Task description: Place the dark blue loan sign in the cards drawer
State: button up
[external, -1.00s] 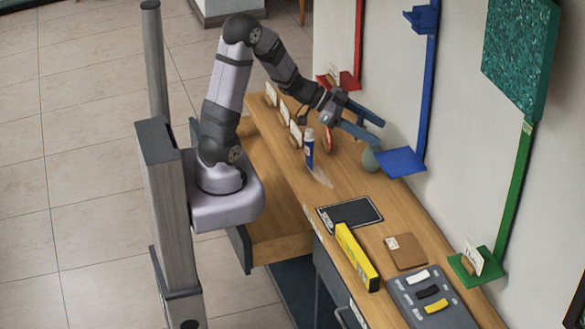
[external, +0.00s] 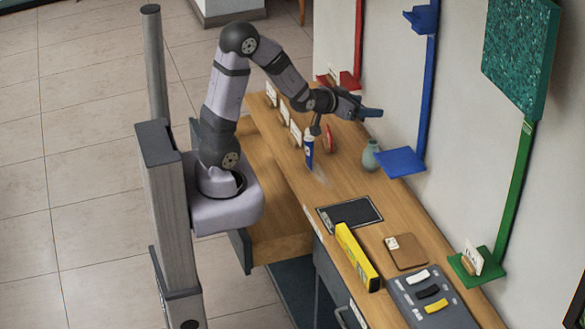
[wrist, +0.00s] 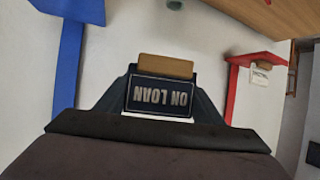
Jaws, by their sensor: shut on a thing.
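The dark blue loan sign (wrist: 158,96), lettered ON LOAN, sits between my gripper's fingers in the wrist view. Its lettering appears upside down, and its wooden base (wrist: 166,66) is at the top. My gripper (external: 372,112) is shut on it above the far part of the desk, near the blue wall strip. In the external view the sign is not distinguishable. An open wooden drawer (external: 275,235) juts out from the desk's left side, beside my base; its visible floor looks bare. I cannot read a label on it.
On the desk (external: 330,190) stand a blue-and-white bottle (external: 309,152), a grey-green vase (external: 371,155), a red round object (external: 328,138) and white cards (external: 283,112). A blue shelf (external: 401,162) projects nearby. A yellow box (external: 357,257) and dark tablet (external: 350,213) lie nearer.

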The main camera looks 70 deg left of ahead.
jog(key=s+f+n+y, duration=0.1)
send_over(353, 177)
notch_tip(353, 177, down, 10)
jog(key=f, duration=0.1)
jog(key=shift+s+f+n+g+y, duration=0.1)
jog(key=shift+f+n+g+y, duration=0.2)
jog(key=shift+f+g, duration=0.1)
jog(key=shift+f, duration=0.1)
jog(key=shift+f+p, duration=0.4)
jog(key=shift+f, duration=4.45)
jog(key=shift+f, duration=0.2)
jog(key=o, duration=1)
